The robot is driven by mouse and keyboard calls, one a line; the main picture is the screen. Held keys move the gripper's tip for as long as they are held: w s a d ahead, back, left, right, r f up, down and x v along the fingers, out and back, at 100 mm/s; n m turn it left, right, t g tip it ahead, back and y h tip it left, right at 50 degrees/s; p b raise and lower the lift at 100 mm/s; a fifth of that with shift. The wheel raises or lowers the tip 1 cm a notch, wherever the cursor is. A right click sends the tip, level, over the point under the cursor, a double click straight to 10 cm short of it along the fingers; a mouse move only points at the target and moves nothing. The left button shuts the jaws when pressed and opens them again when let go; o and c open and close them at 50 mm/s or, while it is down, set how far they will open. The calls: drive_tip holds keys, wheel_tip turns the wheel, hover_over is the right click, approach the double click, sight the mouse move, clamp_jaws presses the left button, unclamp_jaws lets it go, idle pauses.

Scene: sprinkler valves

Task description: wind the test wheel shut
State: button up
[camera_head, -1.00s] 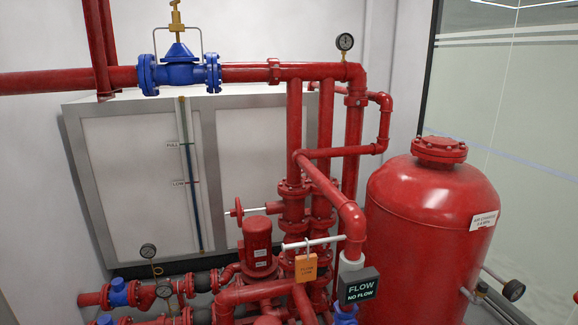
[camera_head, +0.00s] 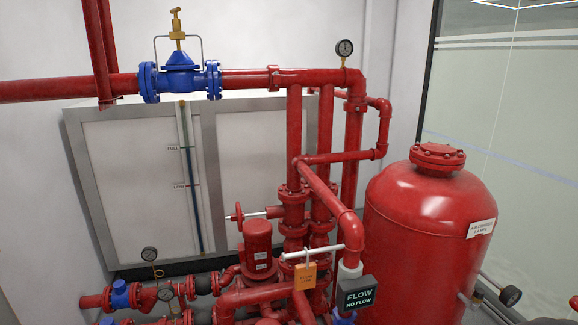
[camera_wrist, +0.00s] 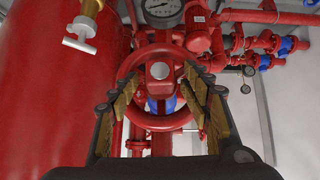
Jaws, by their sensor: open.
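A red handwheel (camera_wrist: 160,122) with a round pale hub cap fills the middle of the wrist view, seen nearly face on. My gripper (camera_wrist: 163,85) is open, with one finger on each side of the wheel's lower part. Both fingers look close to the rim; I cannot tell whether they touch it. In the head view my gripper does not show. There, a small red wheel (camera_head: 237,212) on a pale stem is seen edge-on beside the red pump; I cannot tell whether it is the same wheel. A FLOW / NO FLOW sign (camera_head: 358,296) hangs at lower centre.
A large red tank (camera_head: 425,230) stands at the right. An orange tag (camera_head: 305,276) hangs near the white bar handle (camera_head: 312,252). In the wrist view a pressure gauge (camera_wrist: 162,9) sits above the wheel, and a white T-handle (camera_wrist: 80,44) is at upper left.

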drive_tip(key=s+d+p, duration=0.1)
drive_tip(key=s, duration=0.5)
drive_tip(key=shift+s+d+p, duration=0.3)
drive_tip(key=shift+s+d, duration=0.1)
